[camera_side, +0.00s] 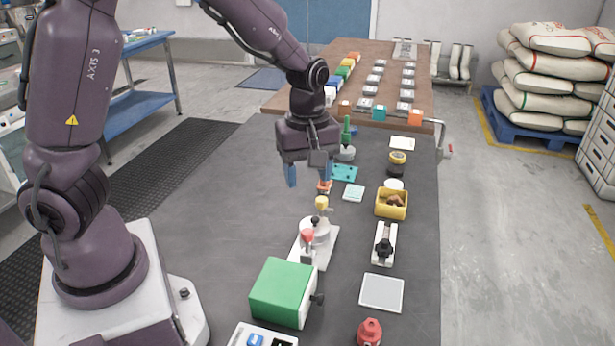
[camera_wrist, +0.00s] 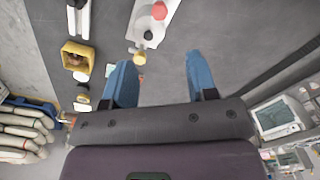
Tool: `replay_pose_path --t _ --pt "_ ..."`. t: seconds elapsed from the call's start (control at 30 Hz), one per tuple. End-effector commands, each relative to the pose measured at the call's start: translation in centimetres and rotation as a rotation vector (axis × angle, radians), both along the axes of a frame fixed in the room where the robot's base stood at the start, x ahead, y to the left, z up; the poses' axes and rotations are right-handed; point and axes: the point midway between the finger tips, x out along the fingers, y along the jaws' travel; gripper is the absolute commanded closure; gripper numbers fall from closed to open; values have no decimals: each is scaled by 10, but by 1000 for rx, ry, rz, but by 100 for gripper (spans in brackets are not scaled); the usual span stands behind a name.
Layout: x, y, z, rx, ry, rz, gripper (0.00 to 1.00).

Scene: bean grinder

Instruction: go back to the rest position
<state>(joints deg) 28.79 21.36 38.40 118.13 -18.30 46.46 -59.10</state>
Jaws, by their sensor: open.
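My gripper (camera_side: 309,175) hangs above the dark table, with its blue fingers spread apart and nothing between them. In the wrist view the two blue fingers (camera_wrist: 162,82) also stand apart over bare table. In the side view, the grinder assembly (camera_side: 315,232), a white base with red and yellow knobs, stands in front of and below my gripper. It also shows in the wrist view (camera_wrist: 165,30). A small orange-and-white piece (camera_side: 325,187) lies close to the right finger in the side view; I cannot tell its distance from the finger.
A green box (camera_side: 282,292), a yellow bin (camera_side: 391,204) with brown contents, a grey square plate (camera_side: 381,293) and a red weight-like object (camera_side: 369,332) stand on the table. A teal plate (camera_side: 343,173) and a green-handled tool (camera_side: 346,140) stand behind. The table's left side is clear.

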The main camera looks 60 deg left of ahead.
Motion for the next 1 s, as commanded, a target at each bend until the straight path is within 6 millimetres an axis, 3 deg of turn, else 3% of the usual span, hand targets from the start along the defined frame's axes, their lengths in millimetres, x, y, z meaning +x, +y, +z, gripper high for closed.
replay_pose_path --t 0.27,0.47,0.77,1.0 --pt "0 0 0 0 3 -69 47" --pt "-25 -13 0 -30 50 -422 47" --pt "-73 -38 53 -91 -91 -994 47" --pt "-118 -39 105 77 -269 -1359 47"
